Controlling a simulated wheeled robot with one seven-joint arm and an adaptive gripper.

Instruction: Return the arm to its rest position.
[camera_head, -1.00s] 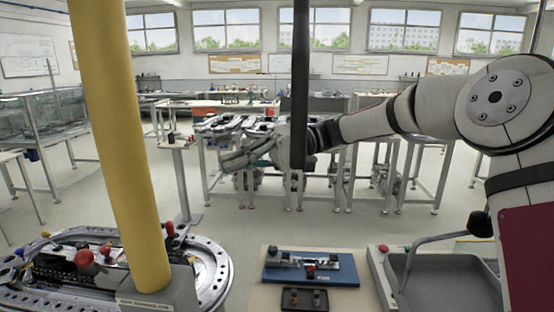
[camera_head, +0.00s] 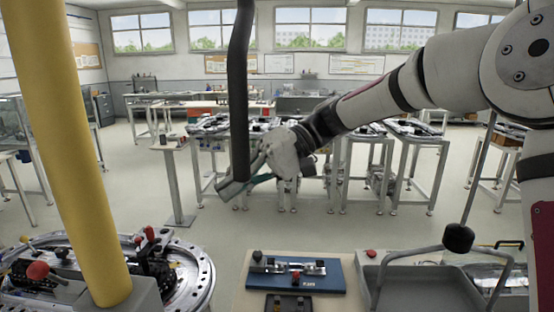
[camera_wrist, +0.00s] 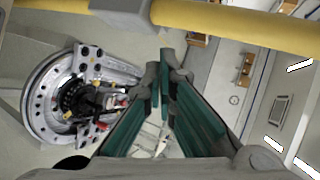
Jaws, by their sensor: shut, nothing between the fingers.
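My arm reaches in from the right side of the head view, with the forearm sloping down to the left. My gripper (camera_head: 224,190) hangs in the air above the floor, well above and behind the front bench. It is shut and empty. A dark vertical bar (camera_head: 239,90) crosses the picture in front of part of the gripper. In the wrist view, the teal-padded fingers of my gripper (camera_wrist: 165,72) meet at their tips with nothing between them.
A yellow post (camera_head: 75,150) stands at the left by the ring track (camera_head: 195,285), which also shows in the wrist view (camera_wrist: 40,105). The front bench holds a blue board (camera_head: 335,274) and a grey tray (camera_head: 430,290). Work tables stand behind; open floor lies between.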

